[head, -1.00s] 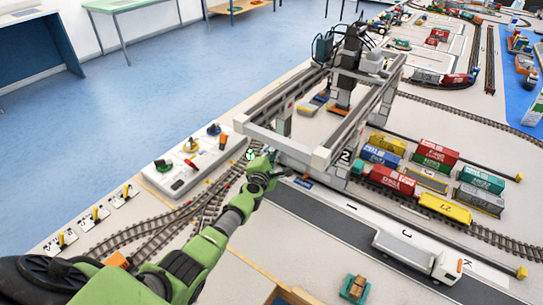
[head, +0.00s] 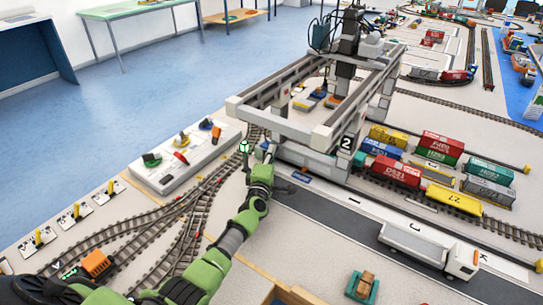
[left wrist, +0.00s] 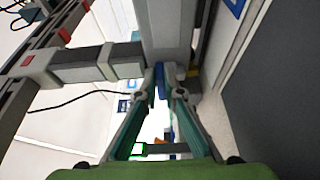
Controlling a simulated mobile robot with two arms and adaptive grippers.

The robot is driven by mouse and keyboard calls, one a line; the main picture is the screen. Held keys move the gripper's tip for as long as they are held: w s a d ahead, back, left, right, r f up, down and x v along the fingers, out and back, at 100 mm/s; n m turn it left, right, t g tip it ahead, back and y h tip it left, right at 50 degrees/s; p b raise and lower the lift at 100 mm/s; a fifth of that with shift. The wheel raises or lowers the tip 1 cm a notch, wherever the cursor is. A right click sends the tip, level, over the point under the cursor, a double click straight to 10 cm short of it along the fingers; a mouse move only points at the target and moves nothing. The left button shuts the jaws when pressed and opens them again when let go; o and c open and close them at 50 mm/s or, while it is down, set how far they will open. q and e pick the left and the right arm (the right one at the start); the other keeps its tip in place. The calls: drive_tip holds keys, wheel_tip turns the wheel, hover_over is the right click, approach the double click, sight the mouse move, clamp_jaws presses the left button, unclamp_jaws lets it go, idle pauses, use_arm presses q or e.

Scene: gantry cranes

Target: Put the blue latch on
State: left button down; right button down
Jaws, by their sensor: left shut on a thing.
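In the head view the fingers and arm hide the latch. My right gripper is in neither view.
A white control panel (head: 168,180) with coloured levers stands left of the crane. Rail tracks (head: 190,215) run in front of it. Stacked containers (head: 395,170) and a white truck (head: 428,250) are to the right. The crane's beams lie close around the gripper.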

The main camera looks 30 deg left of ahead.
use_arm(q)
drive_tip(key=c, duration=2.4)
unclamp_jaws()
drive_tip(key=shift+c, duration=0.2)
